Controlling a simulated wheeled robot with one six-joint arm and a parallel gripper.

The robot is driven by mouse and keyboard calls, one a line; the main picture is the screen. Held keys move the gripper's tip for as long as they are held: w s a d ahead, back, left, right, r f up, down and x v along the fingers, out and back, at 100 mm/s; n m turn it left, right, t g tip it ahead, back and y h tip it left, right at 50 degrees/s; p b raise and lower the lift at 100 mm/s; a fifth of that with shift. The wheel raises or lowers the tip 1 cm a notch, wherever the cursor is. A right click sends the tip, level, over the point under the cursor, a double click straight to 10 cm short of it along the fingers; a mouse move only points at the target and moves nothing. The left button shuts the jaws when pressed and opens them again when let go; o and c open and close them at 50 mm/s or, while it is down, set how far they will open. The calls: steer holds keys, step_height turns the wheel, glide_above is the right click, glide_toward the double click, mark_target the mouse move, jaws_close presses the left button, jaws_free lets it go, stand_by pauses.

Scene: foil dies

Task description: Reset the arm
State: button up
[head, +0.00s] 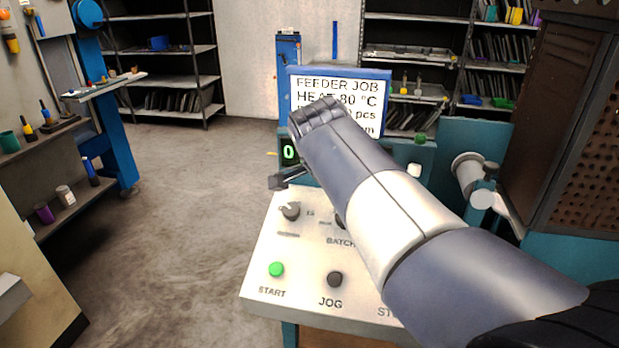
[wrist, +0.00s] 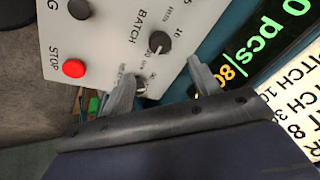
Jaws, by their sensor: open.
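My arm (head: 400,220) reaches in from the lower right in the head view, across the front of a machine's control panel (head: 310,295). My gripper (wrist: 162,84) is open and empty in the wrist view, its two grey fingers apart over the panel near a black BATCH knob (wrist: 159,42). In the head view only a dark finger (head: 285,178) shows, beside the display and above a knob (head: 290,211); the arm hides the rest. I cannot tell whether a finger touches the panel.
The panel carries a green START button (head: 276,269), a black JOG button (head: 334,279) and a red STOP button (wrist: 74,68). A job sign (head: 340,85) stands behind. A perforated dark cabinet (head: 580,120) is close on the right. Open floor (head: 190,220) lies left.

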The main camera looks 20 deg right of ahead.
steer(key=b+x, duration=0.1)
steer(key=x, duration=0.9)
steer(key=shift+w+d+f, duration=0.15)
steer(key=shift+d+f, duration=0.05)
steer(key=shift+f, duration=0.1)
steer(key=shift+r, duration=0.1)
